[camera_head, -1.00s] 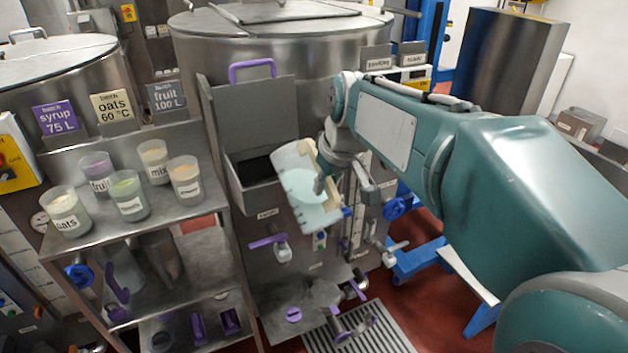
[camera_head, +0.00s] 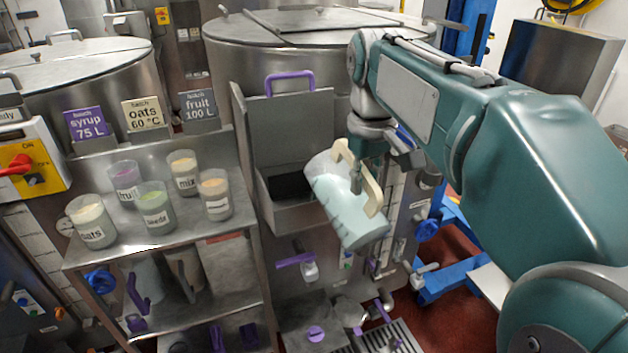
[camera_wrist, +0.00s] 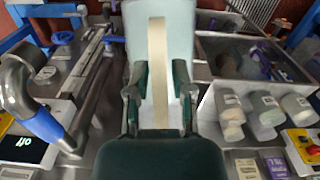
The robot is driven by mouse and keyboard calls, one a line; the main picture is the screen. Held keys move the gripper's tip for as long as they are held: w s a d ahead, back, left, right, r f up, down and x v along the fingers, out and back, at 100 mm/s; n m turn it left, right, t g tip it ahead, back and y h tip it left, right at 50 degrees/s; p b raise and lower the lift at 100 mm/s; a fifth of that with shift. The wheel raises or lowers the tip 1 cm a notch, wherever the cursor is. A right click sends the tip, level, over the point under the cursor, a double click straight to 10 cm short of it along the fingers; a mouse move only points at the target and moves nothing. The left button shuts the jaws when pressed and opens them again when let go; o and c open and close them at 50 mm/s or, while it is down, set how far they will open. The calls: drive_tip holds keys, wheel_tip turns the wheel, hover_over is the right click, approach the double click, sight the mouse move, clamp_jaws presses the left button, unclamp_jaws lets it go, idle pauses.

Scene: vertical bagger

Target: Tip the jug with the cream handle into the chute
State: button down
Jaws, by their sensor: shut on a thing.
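The jug (camera_head: 338,207) is pale blue and translucent with a cream handle (camera_head: 372,190). My gripper (camera_head: 355,177) is shut on that handle and holds the jug in the air, tilted, its long side running from upper left to lower right. In the wrist view the cream handle (camera_wrist: 158,75) stands between my two fingers (camera_wrist: 158,92), with the jug wall (camera_wrist: 135,35) behind it. The chute (camera_head: 297,219) is a grey metal hopper with a dark opening and a raised back plate with a purple handle. It is just left of the jug; the jug overlaps its right edge in view.
Left of the chute, a metal shelf (camera_head: 160,238) bears several labelled cups, one of them green (camera_head: 155,205). A large steel vat (camera_head: 330,60) stands behind the chute. Purple-handled valves (camera_head: 296,260) sit below it, and a blue frame (camera_head: 445,270) stands at right.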

sight(352, 158)
drive_tip(key=shift+a, duration=0.3)
drive_tip(key=shift+w+r+g, duration=0.5)
drive_tip(key=shift+r+g, duration=0.1)
drive_tip(key=shift+r, duration=0.15)
drive_tip(key=shift+w+a+r+g+h, duration=0.3)
drive_tip(key=shift+w+r+g+h, duration=0.1)
drive_tip(key=shift+w+r, duration=0.2)
drive_tip(key=shift+r, duration=0.1)
idle(0.3)
drive_tip(key=shift+w+a+r+g, duration=0.35)
drive_tip(key=shift+w+r+g, duration=0.15)
drive_tip(key=shift+w, duration=0.15)
